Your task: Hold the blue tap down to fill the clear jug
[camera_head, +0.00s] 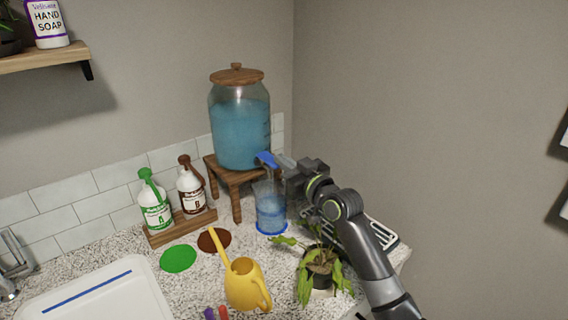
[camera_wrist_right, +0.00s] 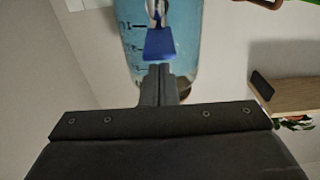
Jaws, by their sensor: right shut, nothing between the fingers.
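The blue tap (camera_head: 267,159) is at the lower front of a glass dispenser (camera_head: 239,125) of blue water. The tap's blue lever also shows in the right wrist view (camera_wrist_right: 159,43). The clear jug (camera_head: 270,212) stands upright below the tap and holds blue water; its upper part is partly hidden by my right gripper. My right gripper (camera_head: 282,162) is shut and empty, with its fingertips at the tap. In the right wrist view the closed fingers (camera_wrist_right: 158,72) point at the lever; whether they touch it I cannot tell. My left gripper is out of view.
The dispenser stands on a wooden stool (camera_head: 227,178). Two pump bottles stand on a wooden rack (camera_head: 182,228) to its left. A yellow watering can (camera_head: 246,285) and a potted plant (camera_head: 320,265) are in front. A slotted tray (camera_head: 378,232) lies behind my right arm.

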